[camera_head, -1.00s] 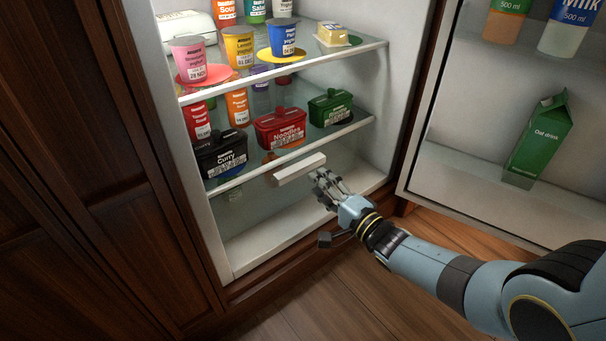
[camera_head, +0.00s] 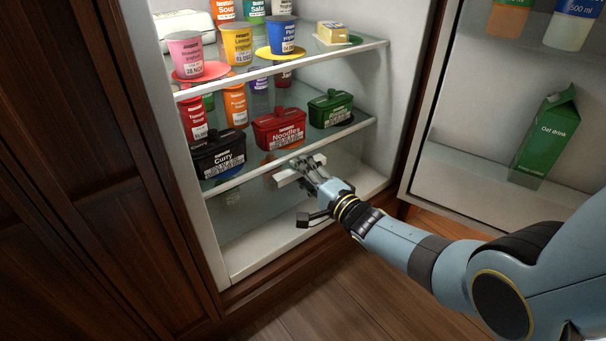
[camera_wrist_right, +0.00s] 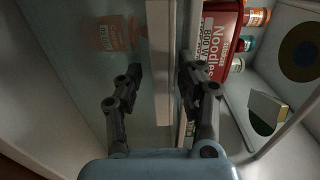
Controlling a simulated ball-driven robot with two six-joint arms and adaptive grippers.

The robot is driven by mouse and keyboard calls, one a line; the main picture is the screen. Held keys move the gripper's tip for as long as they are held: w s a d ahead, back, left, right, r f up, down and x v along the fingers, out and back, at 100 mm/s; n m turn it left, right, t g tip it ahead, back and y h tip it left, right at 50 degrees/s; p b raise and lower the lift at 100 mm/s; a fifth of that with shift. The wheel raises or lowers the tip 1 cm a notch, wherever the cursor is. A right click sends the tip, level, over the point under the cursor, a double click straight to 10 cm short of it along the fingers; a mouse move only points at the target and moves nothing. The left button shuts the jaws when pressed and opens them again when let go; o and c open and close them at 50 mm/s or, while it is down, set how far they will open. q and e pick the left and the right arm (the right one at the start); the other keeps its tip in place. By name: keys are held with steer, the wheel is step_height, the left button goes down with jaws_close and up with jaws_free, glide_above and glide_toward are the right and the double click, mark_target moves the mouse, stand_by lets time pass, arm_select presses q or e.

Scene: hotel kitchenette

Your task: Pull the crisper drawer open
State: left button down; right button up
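The crisper drawer (camera_head: 250,208) is a clear bin low in the fridge, under the bottom glass shelf, and looks closed. Its white bar handle (camera_head: 284,180) sticks out at the front and is partly covered by my gripper. My right gripper (camera_head: 303,167) is at the handle's right part. In the right wrist view, the handle (camera_wrist_right: 160,50) runs between the two dark fingers of the right gripper (camera_wrist_right: 160,68). The fingers are apart, with a visible gap on the handle's left side. My left gripper is not in view.
Just above stand black curry (camera_head: 218,154), red noodles (camera_head: 279,129) and green (camera_head: 330,108) tubs on the shelf. Yoghurt pots fill the shelf higher up. The open fridge door (camera_head: 460,180) with an oat drink carton (camera_head: 545,135) is at right. The floor in front is clear.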

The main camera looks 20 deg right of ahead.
steer(key=shift+c, duration=0.2)
jaws_close()
